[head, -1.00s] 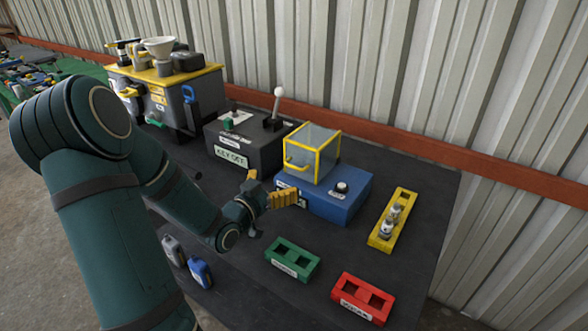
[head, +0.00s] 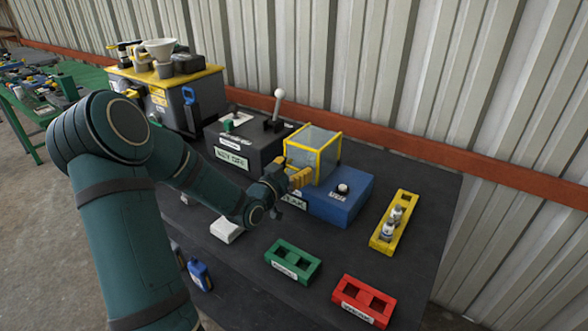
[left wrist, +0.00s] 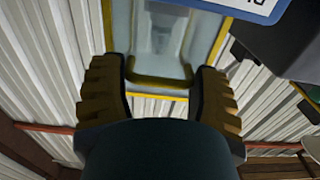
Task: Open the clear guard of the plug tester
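The plug tester is a blue box (head: 345,203) with a black-and-white knob on top. Its clear guard (head: 318,146) has yellow edges and sits closed over the tester's back left part. My left gripper (head: 300,179) has yellow ribbed fingers and is at the guard's front, covering its handle in the head view. In the left wrist view, the gripper (left wrist: 163,72) is open, with its fingers apart on either side of the guard's yellow handle (left wrist: 160,83). I cannot tell whether a finger touches the handle. My right gripper is not in view.
A dark box with a white-knobbed lever (head: 277,108) stands left of the guard. Green (head: 293,262), red (head: 363,302) and yellow (head: 393,223) holders stand in front and right. A white box (head: 227,230) lies below my forearm. The corrugated wall is behind.

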